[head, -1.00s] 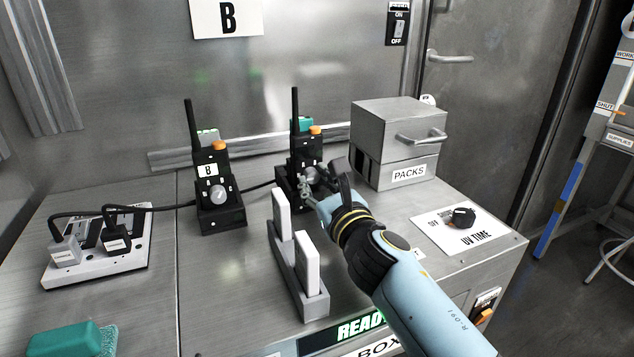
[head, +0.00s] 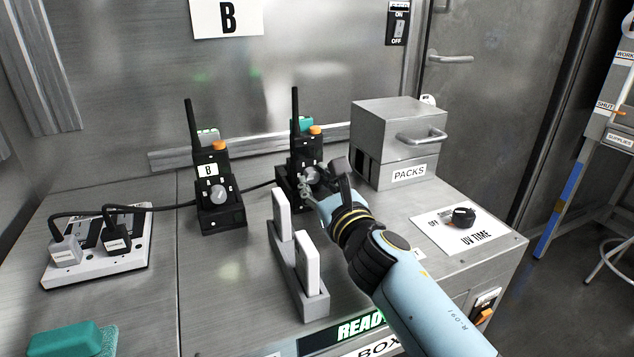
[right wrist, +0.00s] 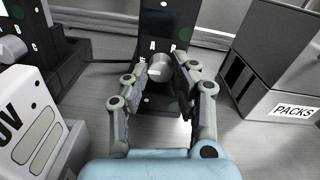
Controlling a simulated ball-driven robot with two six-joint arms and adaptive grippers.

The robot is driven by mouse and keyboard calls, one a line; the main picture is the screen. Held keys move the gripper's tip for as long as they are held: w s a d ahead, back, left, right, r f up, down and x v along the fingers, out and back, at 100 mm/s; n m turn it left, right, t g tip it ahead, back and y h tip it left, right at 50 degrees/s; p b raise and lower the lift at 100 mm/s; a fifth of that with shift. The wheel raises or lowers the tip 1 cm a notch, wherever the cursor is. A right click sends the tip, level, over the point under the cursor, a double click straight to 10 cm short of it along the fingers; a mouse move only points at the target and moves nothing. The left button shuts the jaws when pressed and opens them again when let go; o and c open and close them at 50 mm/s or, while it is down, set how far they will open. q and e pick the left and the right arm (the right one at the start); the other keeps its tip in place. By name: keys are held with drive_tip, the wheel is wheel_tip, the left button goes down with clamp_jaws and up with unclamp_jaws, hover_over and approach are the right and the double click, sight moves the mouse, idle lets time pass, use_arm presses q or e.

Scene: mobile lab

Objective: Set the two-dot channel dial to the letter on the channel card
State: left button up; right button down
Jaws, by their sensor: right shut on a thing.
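The channel card (head: 228,18) on the back wall shows a black letter B. Two black radios stand in docks on the bench, a left one (head: 211,165) with a B label and a right one (head: 297,155). Each has a round grey dial on its front, the left dial (head: 217,194) and the right dial (head: 308,173). My right gripper (head: 321,184) is shut on the right radio's dial, which also shows between the fingers in the right wrist view (right wrist: 159,66). My left gripper is not in view.
A grey PACKS box (head: 397,135) stands close to the right of my gripper. A rack with white upright packs (head: 306,262) is in front. A UV TIME knob (head: 463,217) is at the right, a power strip (head: 98,250) at the left.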

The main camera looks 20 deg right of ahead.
drive_tip(key=c, duration=1.1)
unclamp_jaws()
drive_tip(key=shift+s, duration=0.1)
drive_tip(key=s, duration=1.1)
drive_tip(key=shift+s+d, duration=0.25)
drive_tip(key=shift+s, duration=0.15)
